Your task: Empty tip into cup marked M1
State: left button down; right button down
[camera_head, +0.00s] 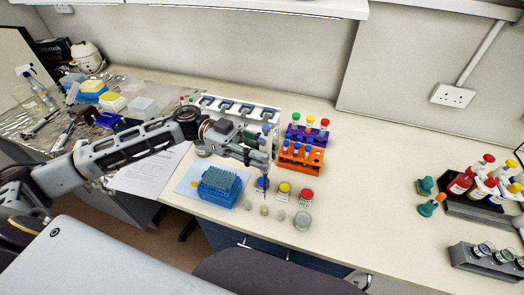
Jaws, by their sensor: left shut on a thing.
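My left gripper (262,155) is shut on a slim upright pipette (266,142). The pipette's tip end points down right at the blue cup (262,184); whether it is inside or above the cup I cannot tell. A yellow cup (284,188) and a red cup (306,195) stand to its right. A blue tip box (219,184) stands left of the cups on a pale sheet. My right gripper is not in view.
An orange tube rack (301,159) and a purple rack (308,136) stand behind the cups. A white pipette stand (237,107) is at the back.

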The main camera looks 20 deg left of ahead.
pick_arm(q)
jog(key=shift+f, duration=0.15)
jog(key=shift+f+b, duration=1.05)
jog(key=shift+b, duration=0.05)
jog(key=shift+f, duration=0.2)
jog(key=shift+f, duration=1.5)
dwell(2.4)
